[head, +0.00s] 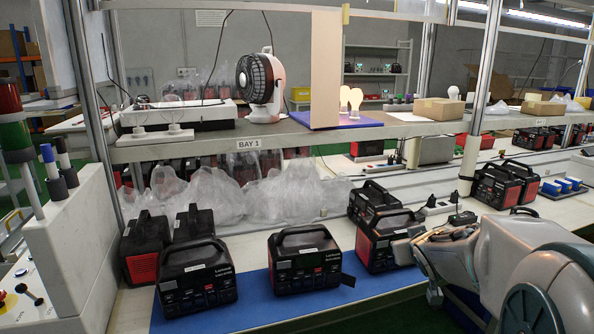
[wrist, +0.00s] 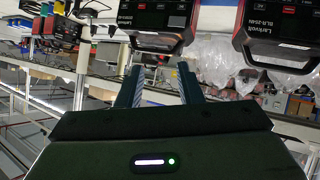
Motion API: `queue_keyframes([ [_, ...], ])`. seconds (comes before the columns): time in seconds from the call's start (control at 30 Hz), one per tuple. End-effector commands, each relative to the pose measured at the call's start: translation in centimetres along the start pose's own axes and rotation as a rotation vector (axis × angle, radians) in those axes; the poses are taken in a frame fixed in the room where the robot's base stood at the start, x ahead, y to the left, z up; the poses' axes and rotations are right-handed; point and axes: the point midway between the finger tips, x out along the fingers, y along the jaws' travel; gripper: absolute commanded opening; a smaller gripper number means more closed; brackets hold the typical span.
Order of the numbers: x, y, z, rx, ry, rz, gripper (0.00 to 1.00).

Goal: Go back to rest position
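My gripper (wrist: 160,82) shows in the wrist view with its two fingers apart and nothing between them. In the head view my arm reaches in from the right, its end close to the right side of a black and red power station (head: 383,240) on the lower bench. I cannot tell there whether it touches it. Another power station (head: 305,260) stands upright on the blue mat (head: 255,303), and one more (head: 197,275) stands to its left. In the wrist view two power stations (wrist: 160,22) (wrist: 275,35) appear along the top, beyond the fingers.
More power stations stand behind on the left (head: 145,247) and farther right (head: 497,186). Clear plastic wrap (head: 250,195) lies along the back of the bench. An upper shelf (head: 225,138) holds a fan (head: 261,82) and bulbs. A grey console (head: 70,240) stands at the left.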

Motion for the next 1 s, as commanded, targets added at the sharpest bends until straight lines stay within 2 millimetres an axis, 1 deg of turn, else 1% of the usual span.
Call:
queue_keyframes([
  [0.03, -2.5, -0.5, 0.0, 0.018, -0.057, 0.009, 0.33],
  [0.17, -7.9, -2.3, 2.7, 0.068, -0.234, 0.009, 0.33],
  [0.2, -9.6, -3.0, 3.7, 0.083, -0.29, -0.001, 0.33],
  [0.27, -12.3, -4.2, 5.2, 0.101, -0.377, -0.022, 0.33],
  [0.3, -14.1, -5.0, 6.2, 0.111, -0.433, -0.041, 0.33],
  [0.37, -16.6, -6.2, 7.7, 0.124, -0.511, -0.075, 0.33],
  [0.4, -18.2, -7.0, 8.6, 0.132, -0.56, -0.099, 0.33],
  [0.5, -21.5, -8.7, 10.5, 0.141, -0.659, -0.155, 0.33],
  [0.6, -23.7, -9.8, 11.8, 0.145, -0.725, -0.198, 0.33],
  [0.7, -24.7, -10.4, 12.5, 0.146, -0.757, -0.22, 0.33],
  [1.0, -24.8, -10.5, 12.7, 0.146, -0.765, -0.224, 0.33],
])
